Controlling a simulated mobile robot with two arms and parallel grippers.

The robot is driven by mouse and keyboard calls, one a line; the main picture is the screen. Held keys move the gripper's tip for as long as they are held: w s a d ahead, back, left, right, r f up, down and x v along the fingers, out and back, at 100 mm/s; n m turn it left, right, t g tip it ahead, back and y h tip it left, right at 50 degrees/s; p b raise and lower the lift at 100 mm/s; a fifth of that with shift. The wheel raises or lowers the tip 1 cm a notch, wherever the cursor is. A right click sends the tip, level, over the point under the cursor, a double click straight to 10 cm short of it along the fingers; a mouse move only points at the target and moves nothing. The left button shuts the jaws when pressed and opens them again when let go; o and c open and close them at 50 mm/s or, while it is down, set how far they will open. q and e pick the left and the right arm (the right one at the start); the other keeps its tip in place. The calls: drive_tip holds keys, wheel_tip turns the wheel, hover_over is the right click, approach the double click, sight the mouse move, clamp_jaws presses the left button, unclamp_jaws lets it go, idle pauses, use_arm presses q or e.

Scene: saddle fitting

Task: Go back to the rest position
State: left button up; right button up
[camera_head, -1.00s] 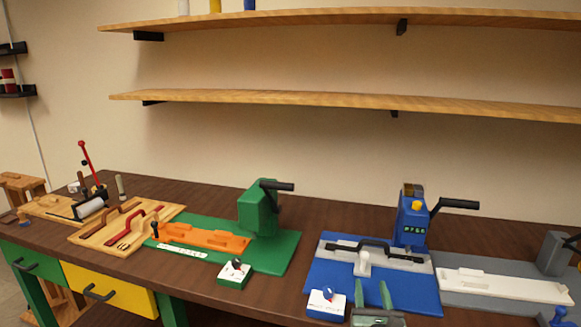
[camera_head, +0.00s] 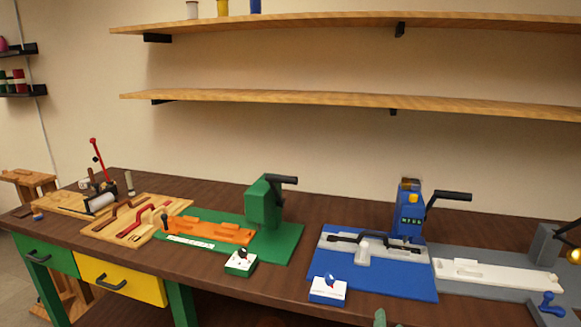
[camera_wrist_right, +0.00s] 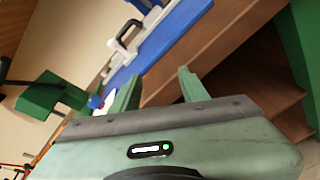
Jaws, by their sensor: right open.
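My right gripper (camera_wrist_right: 158,92) shows in the right wrist view with its two green fingers apart and nothing between them. It is in front of the bench, with the blue station (camera_wrist_right: 165,40) and its black handle beyond it. In the head view only a small green tip of a gripper (camera_head: 380,317) shows at the bottom edge, below the blue board (camera_head: 400,284). My left gripper is not in view.
The workbench (camera_head: 210,292) carries a green press (camera_head: 262,203), a blue press (camera_head: 410,215), a grey fixture with a white strip (camera_head: 500,275) and a wooden tool board (camera_head: 135,220). Two shelves (camera_head: 300,100) hang above. Drawers (camera_head: 120,283) sit at the left front.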

drive_tip(key=s+d+f+m+g+y, duration=0.1)
drive_tip(key=s+f+m+g, duration=0.2)
drive_tip(key=s+f+m, duration=0.35)
drive_tip(key=s+f+m+g, duration=0.3)
drive_tip(key=s+m, duration=0.5)
drive_tip(key=s, duration=0.3)
drive_tip(key=s+a+m+g+y, duration=0.35)
drive_tip(key=s+m+g, duration=0.45)
drive_tip(key=s, duration=0.9)
wheel_tip(320, 180, down, 28)
drive_tip(key=s+m+t, duration=0.1)
drive_tip(key=s+d+f+g, duration=0.1)
drive_tip(key=s+d+f, duration=0.1)
drive_tip(key=s+f, duration=1.3)
drive_tip(key=shift+s+d, duration=0.4)
drive_tip(key=shift+s, duration=0.35)
drive_tip(key=shift+h, duration=0.25)
